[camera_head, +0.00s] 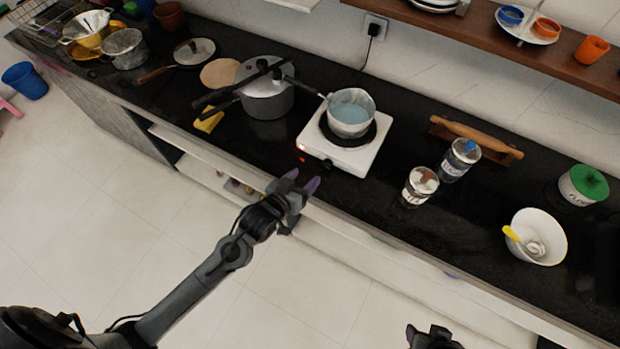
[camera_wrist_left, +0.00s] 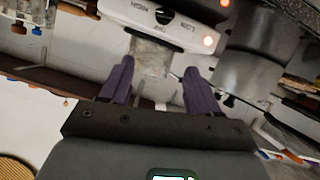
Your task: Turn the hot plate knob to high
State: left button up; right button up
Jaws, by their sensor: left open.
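The white hot plate (camera_head: 348,160) stands on the black counter with a small pan of bluish liquid (camera_head: 351,113) on its burner. Its dark knob (camera_head: 328,165) is on the front face. In the left wrist view the knob (camera_wrist_left: 163,17) shows upside down at the top, among printed labels including HIGH and LOW, with a lit red lamp (camera_wrist_left: 208,41) to the right. My left gripper (camera_head: 302,180) is open and empty, in front of the hot plate and apart from the knob. It also shows in the left wrist view (camera_wrist_left: 158,66). My right gripper (camera_head: 432,338) is partly visible at the bottom edge; its jaws are unclear.
A pressure cooker (camera_head: 267,98) stands left of the hot plate, near a yellow sponge (camera_head: 209,121). Two jars (camera_head: 420,186) (camera_head: 460,158), a rolling pin (camera_head: 475,133) and a white bowl (camera_head: 537,238) are to the right. The floor in front of the counter is clear.

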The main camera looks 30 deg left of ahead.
aim_at(326, 165)
pick_arm(q)
jog(key=w+f+b, duration=0.1)
jog(key=w+f, duration=0.1)
jog(key=w, duration=0.1)
jog(key=w+d+f+b, duration=0.1)
jog(key=w+f+b, duration=0.1)
jog(key=w+f, duration=0.1)
jog(key=w+f+b, duration=0.1)
jog(key=w+f, duration=0.2)
jog(key=w, duration=0.1)
jog(key=shift+w+d+b, duration=0.1)
jog(key=shift+d+b, duration=0.3)
pick_arm(e)
notch_tip(326, 165, down, 6)
jog(key=shift+f, duration=0.2)
